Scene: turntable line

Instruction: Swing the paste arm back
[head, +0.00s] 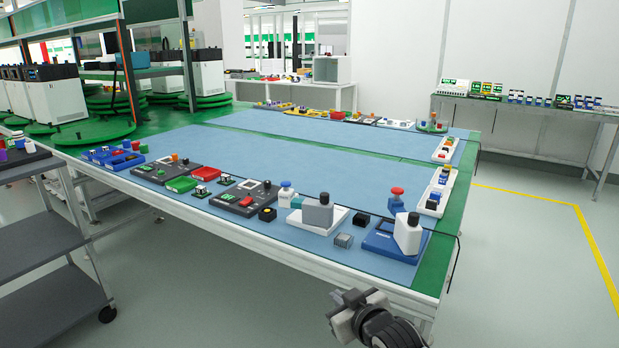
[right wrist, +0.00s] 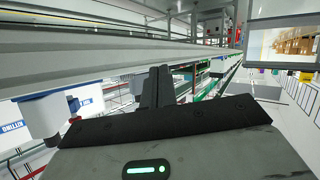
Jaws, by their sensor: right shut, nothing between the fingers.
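No part that I can clearly make out as the paste arm shows in either view. Small devices stand along the near edge of the workbench in the head view. Among them are a blue base (head: 381,243) with an upright white block (head: 407,232), and a white base (head: 338,216) with a grey block (head: 317,213). My right gripper (head: 345,306) is below and in front of the bench's near right corner, apart from these devices. In the right wrist view its fingers (right wrist: 156,92) are together with nothing between them. My left gripper is not in view.
The workbench has blue mats (head: 300,165) with a clear middle and a green right edge (head: 440,262). A grey cart (head: 45,240) stands at the left. A side table (head: 540,110) with small parts is along the back wall. The floor on the right is free.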

